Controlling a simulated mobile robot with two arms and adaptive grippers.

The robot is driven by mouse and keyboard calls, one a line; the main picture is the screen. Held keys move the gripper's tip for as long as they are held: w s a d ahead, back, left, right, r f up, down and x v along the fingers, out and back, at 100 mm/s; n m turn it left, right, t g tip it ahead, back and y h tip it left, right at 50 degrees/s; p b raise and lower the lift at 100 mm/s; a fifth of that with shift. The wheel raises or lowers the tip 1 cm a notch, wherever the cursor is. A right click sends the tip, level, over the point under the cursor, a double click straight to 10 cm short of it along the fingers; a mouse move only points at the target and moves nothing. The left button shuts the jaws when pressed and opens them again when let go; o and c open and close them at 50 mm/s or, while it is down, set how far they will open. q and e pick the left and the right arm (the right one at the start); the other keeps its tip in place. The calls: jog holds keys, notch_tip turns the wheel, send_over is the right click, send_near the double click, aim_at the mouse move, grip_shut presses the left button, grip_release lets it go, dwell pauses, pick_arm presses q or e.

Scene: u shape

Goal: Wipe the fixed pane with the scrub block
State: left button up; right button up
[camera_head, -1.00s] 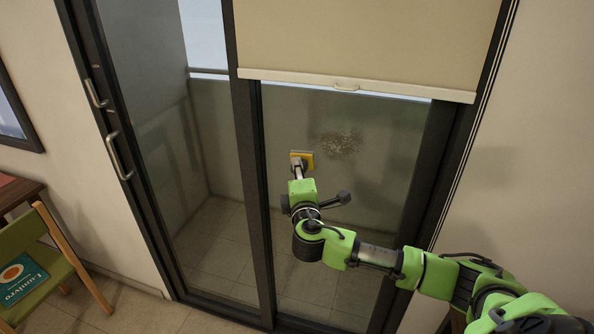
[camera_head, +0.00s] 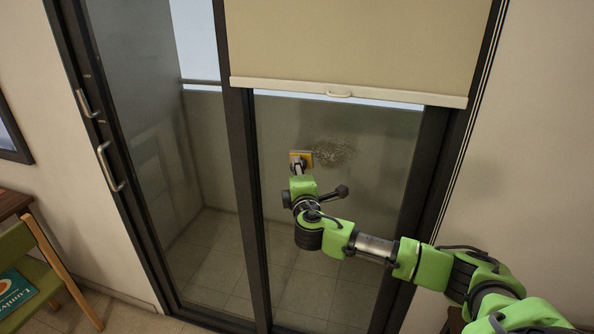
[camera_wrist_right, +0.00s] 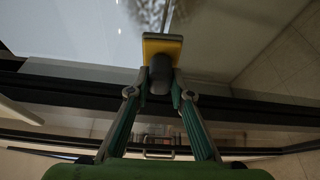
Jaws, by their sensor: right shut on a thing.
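The fixed pane (camera_head: 375,205) is the right glass panel of the door, below a half-lowered blind. A grey-brown dirt smudge (camera_head: 333,152) is on its upper middle. My right gripper (camera_wrist_right: 160,88) is shut on the scrub block (camera_head: 300,158), a small yellow block with a dark grip. The block is at the left edge of the smudge, at or very near the glass; I cannot tell if it touches. In the right wrist view the block's yellow edge (camera_wrist_right: 162,46) is ahead of the fingers, with part of the smudge beyond it. My left gripper is not in view.
A beige blind (camera_head: 350,40) with a white bottom bar hangs over the pane's top. A dark frame post (camera_head: 245,190) stands left of the pane. The left door panel has metal handles (camera_head: 110,166). A green chair (camera_head: 38,270) with a book is at the lower left.

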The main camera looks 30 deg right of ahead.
aim_at(309, 155)
jog(key=shift+w+d+b, duration=0.35)
jog(key=shift+w+d, duration=0.25)
jog(key=shift+d, duration=0.1)
dwell(0.6)
jog(key=shift+s+d, duration=0.1)
jog(key=shift+s+d, duration=0.9)
jog(key=shift+s, duration=0.3)
jog(key=shift+s+d+r+p, duration=0.85)
jog(key=shift+s+d+r, duration=0.5)
jog(key=shift+s+d, duration=3.2)
jog(key=shift+w+a, duration=4.5)
jog(key=shift+w, duration=0.25)
